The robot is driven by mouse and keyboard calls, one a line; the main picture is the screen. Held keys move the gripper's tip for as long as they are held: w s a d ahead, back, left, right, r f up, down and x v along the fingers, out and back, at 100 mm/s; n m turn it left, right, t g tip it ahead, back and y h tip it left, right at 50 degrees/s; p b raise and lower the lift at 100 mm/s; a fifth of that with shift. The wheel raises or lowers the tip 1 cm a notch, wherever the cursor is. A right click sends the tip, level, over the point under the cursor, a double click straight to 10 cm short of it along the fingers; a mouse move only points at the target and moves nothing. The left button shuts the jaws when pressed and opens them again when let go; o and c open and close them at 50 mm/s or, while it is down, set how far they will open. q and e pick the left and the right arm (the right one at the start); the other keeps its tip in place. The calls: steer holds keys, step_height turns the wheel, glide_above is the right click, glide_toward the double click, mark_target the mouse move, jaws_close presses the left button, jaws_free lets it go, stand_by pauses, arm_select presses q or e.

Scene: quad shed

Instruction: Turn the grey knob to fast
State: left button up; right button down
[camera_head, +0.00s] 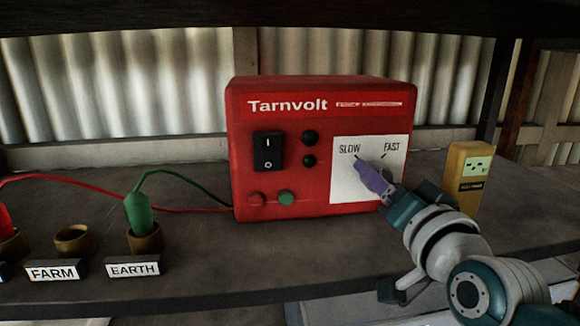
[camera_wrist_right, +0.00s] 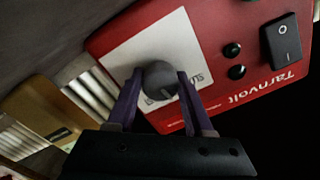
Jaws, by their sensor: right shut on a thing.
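The red Tarnvolt box (camera_head: 315,150) stands on the shelf. Its white dial panel (camera_head: 345,185) has SLOW at upper left and FAST at upper right, each with a short tick. My right gripper (camera_head: 371,174) reaches the panel from the lower right, its purple fingers over the dial. In the right wrist view, the round grey knob (camera_wrist_right: 158,77) sits between the two fingers, which are closed on its sides. A short pale mark shows low on the knob, seemingly on the SLOW side. In the head view the fingers hide most of the knob. My left gripper is not in view.
A black rocker switch (camera_head: 268,151) is on the box's left half. A yellow meter (camera_head: 468,177) stands close to the right of my right gripper. A green plug (camera_head: 138,213) sits in the EARTH socket; the FARM socket (camera_head: 74,240) is empty. Red and green leads cross the shelf.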

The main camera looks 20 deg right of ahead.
steer(key=m, duration=0.5)
steer(key=shift+m+p, duration=0.35)
steer(key=shift+m, duration=0.05)
steer(key=m, duration=0.5)
steer(key=shift+h, duration=0.3)
steer(key=shift+m, duration=0.4)
steer(key=shift+c, duration=1.4)
jaws_free()
